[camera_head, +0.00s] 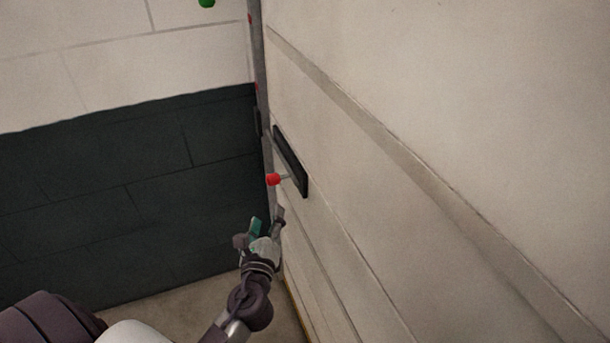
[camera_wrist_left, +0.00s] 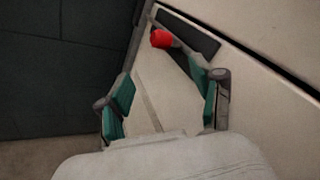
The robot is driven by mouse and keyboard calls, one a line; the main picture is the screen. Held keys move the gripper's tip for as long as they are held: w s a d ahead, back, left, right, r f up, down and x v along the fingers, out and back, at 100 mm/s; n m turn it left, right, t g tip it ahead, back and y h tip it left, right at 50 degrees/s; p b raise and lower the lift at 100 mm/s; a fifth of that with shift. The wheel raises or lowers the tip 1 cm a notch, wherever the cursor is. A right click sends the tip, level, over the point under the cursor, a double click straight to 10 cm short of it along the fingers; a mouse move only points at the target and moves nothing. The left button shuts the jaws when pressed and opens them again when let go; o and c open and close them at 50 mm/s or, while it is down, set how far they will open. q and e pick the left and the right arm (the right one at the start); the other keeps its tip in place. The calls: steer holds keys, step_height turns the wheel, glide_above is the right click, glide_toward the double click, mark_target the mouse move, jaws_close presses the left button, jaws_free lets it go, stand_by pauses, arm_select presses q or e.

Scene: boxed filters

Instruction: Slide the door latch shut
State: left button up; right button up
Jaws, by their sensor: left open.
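The latch is a dark plate (camera_head: 291,162) on the pale door (camera_head: 420,120), with a red knob (camera_head: 273,179) on a short thin stem. In the left wrist view the red knob (camera_wrist_left: 161,38) is ahead of the fingers, near the upper middle, with the dark plate (camera_wrist_left: 196,36) behind it. My left gripper (camera_head: 267,222) is open and empty, just below the knob and apart from it in the head view. Its green-padded fingers also show in the left wrist view (camera_wrist_left: 162,98), spread wide. My right gripper is not in view.
The door edge (camera_head: 262,90) runs vertically beside the latch, with a small dark piece (camera_head: 258,122) on it. A wall with a dark lower part (camera_head: 120,190) stands to the left. A green object (camera_head: 206,3) shows at the top edge. Bare floor (camera_head: 180,297) lies below.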

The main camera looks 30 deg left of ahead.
mark_target(272, 184)
arm_select(q)
steer(key=p+x, duration=0.1)
steer(key=x, duration=0.3)
steer(key=p+x, duration=0.1)
steer(key=x, duration=0.3)
steer(key=r+x, duration=0.1)
steer(key=x, duration=0.4)
steer(key=shift+a+p, duration=0.1)
steer(key=shift+p, duration=0.3)
jaws_close()
